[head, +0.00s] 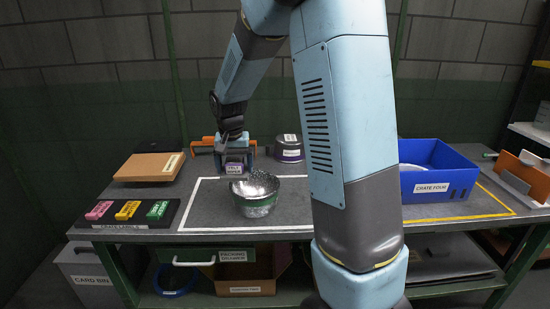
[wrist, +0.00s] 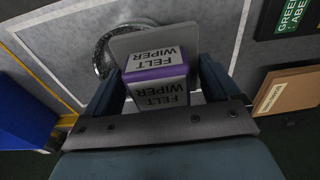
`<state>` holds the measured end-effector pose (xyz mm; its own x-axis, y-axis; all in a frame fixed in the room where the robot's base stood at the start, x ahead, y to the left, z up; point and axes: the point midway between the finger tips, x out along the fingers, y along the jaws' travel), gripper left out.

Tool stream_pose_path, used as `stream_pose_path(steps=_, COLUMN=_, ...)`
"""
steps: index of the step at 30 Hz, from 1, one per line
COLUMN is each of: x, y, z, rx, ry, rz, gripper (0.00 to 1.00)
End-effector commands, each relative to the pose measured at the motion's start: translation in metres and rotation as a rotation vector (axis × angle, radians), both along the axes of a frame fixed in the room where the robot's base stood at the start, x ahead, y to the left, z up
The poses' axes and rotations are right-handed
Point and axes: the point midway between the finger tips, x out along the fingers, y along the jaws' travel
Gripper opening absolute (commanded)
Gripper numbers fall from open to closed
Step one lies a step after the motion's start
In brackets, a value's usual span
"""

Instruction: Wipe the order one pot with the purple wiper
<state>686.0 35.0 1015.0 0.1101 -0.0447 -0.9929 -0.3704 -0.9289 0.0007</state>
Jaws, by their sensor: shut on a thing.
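My gripper (head: 236,147) is shut on the purple wiper (head: 236,168), above the table behind and left of a shiny metal pot. In the wrist view the wiper (wrist: 158,72) is a purple block with white "FELT WIPER" labels and a grey plate at its far end, between my two fingers. The metal pot (head: 257,194) stands inside a white outline on the table; its front looks greenish. In the wrist view its rim (wrist: 101,55) shows partly behind the wiper's plate. Whether wiper and pot touch is unclear. No order label is readable on the pot.
A dark pot with a purple band (head: 288,150) stands behind, near an orange holder (head: 203,146). My arm hides the middle right.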

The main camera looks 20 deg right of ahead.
Motion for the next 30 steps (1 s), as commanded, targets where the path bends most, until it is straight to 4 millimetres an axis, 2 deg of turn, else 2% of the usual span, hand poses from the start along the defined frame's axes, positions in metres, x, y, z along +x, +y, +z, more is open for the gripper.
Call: stream_pose_path(steps=30, x=0.0, y=-0.001, z=0.059, rx=0.0, ry=-0.001, rz=-0.002, gripper=0.38)
